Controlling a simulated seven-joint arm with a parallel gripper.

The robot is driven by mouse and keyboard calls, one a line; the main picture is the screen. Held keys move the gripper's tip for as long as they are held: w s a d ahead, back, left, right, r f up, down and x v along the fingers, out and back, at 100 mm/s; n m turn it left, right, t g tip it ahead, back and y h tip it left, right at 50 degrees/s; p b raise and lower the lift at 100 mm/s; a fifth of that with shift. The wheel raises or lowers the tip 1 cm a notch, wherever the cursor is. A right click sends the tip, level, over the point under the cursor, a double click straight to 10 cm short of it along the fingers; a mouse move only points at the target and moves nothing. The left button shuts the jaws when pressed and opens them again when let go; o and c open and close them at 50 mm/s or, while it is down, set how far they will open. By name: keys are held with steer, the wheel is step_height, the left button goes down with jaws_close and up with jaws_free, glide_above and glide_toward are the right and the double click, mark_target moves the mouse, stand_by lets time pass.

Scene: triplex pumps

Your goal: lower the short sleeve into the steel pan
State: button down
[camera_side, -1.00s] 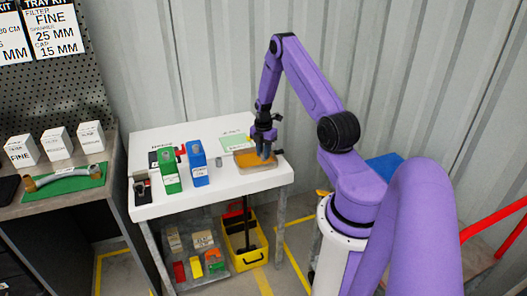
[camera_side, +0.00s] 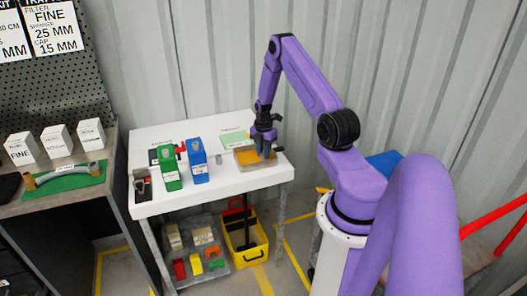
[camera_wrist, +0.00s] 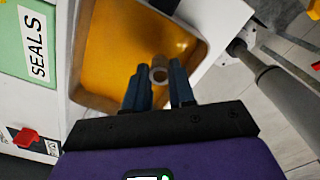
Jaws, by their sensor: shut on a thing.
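My gripper (camera_wrist: 159,78) is over the steel pan (camera_wrist: 100,103), with its blue fingers pointing down into the pan's outline. It is shut on the short sleeve (camera_wrist: 160,74), a small brownish-grey ring with an open bore between the fingertips. The pan is shallow and rectangular, with an amber layer inside. In the side view the pan (camera_side: 243,163) sits near the table's right end, with my gripper (camera_side: 265,156) above it. The sleeve cannot be made out there. I cannot tell whether it touches the amber layer.
A green sheet marked SEALS (camera_wrist: 32,40) lies beside the pan. A small grey cylinder (camera_side: 218,159) stands left of the pan on the white table (camera_side: 235,182). Green (camera_side: 167,170) and blue (camera_side: 198,162) boxes stand further left. A yellow bin (camera_side: 247,240) is below the table.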

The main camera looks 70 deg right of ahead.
steer(key=shift+f, duration=0.8)
stand_by(0.4)
steer(key=c, duration=0.9)
jaws_free()
steer(key=shift+o, duration=0.2)
step_height(320, 180, up, 17)
steer(key=w+a+r+m, duration=0.1)
steer(key=a+r, duration=0.3)
steer(key=a, duration=1)
steer(key=a+r, duration=0.4)
steer(key=a, duration=1)
steer(key=s+a+r+m, duration=0.2)
steer(key=s+a+r, duration=0.1)
steer(key=s+a, duration=1)
steer(key=s, duration=0.9)
steer(key=shift+s+a+r+m, duration=0.25)
steer(key=shift+s+m, duration=0.1)
steer(key=shift+m, duration=0.05)
